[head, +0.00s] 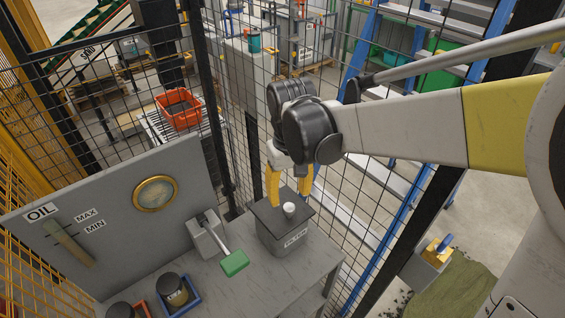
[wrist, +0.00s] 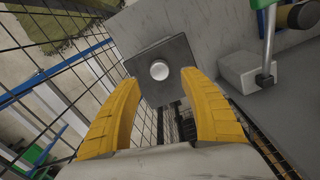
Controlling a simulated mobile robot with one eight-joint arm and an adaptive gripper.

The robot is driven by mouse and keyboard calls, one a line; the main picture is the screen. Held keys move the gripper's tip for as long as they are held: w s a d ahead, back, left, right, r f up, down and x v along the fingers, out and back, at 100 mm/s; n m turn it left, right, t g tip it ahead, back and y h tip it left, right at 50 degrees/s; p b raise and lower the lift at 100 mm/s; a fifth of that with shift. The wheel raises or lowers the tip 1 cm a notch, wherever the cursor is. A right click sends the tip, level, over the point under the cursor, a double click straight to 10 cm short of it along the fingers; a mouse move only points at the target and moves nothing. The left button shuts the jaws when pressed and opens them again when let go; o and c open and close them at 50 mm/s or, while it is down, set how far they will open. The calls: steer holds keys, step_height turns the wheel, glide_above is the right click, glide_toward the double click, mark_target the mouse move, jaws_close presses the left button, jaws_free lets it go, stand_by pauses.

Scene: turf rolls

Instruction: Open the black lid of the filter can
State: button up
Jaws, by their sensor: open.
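The filter can (head: 287,236) is a grey box marked FILTER, standing on the grey bench near its right back corner. Its dark square lid (head: 269,214) lies flat on top, with a pale round knob (head: 289,209) in the middle. My gripper (head: 288,201) is above the can, with its yellow fingers pointing down and spread apart. In the wrist view the lid (wrist: 178,84) and the knob (wrist: 159,70) show just beyond the open fingers (wrist: 160,82). Nothing is between the fingers; I cannot tell the exact height of the tips above the lid.
A lever with a green handle (head: 234,263) stands left of the can on the bench (head: 225,295). A grey panel (head: 115,215) with an oil gauge stands behind it. Small cans (head: 174,290) sit at the front left. Wire mesh fence (head: 350,190) runs close behind and right of the can.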

mark_target(289, 206)
step_height(289, 206, down, 6)
steer(key=shift+r+b, duration=0.1)
steer(key=shift+b, duration=0.5)
jaws_close()
